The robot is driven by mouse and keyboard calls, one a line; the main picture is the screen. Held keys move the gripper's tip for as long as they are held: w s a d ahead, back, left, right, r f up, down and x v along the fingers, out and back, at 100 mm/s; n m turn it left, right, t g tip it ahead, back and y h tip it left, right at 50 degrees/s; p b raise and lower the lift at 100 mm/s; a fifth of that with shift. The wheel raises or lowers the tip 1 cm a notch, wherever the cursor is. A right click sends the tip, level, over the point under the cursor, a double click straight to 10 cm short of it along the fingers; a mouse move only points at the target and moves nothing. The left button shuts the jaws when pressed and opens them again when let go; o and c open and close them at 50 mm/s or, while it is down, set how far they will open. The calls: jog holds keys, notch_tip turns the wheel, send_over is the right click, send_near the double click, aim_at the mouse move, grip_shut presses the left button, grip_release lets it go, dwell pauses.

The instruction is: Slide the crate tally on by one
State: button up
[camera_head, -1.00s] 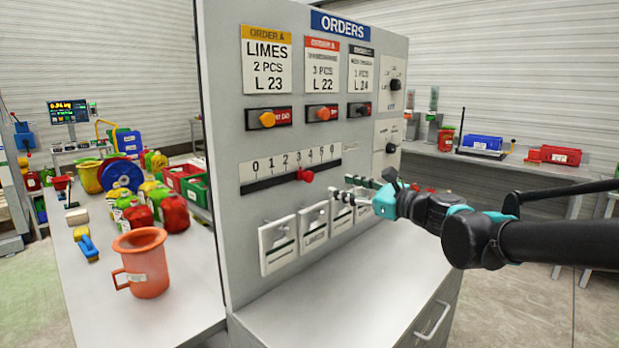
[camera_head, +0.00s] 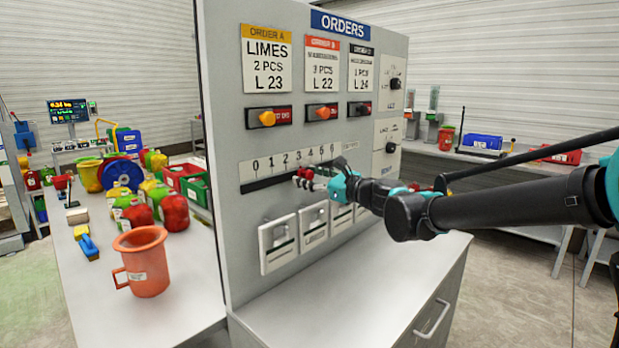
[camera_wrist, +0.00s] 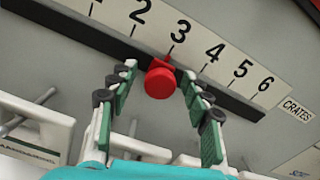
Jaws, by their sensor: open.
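The crate tally is a black slot with a white number scale (camera_head: 291,160) on the grey orders panel (camera_head: 232,100). Its red slider knob (camera_wrist: 160,80) sits at the 3 mark in the wrist view. My gripper (camera_wrist: 157,88) is open, with one finger on each side of the knob near the fingertips. A small gap shows between the knob and the fingers. In the head view my gripper (camera_head: 308,180) is at the panel and partly covers the knob and the slot's right part.
White hooked card holders (camera_head: 278,246) hang just below the slot. A red jug (camera_head: 146,265) stands on the table at left. The counter below the panel (camera_head: 340,290) is clear.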

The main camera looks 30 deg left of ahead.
grip_shut()
dwell(0.3)
jog(key=w, duration=0.2)
jog(key=w+d, duration=0.1)
jog(key=w, duration=0.1)
jog(key=shift+w+d, duration=0.2)
jog(key=shift+w, duration=0.2)
grip_release()
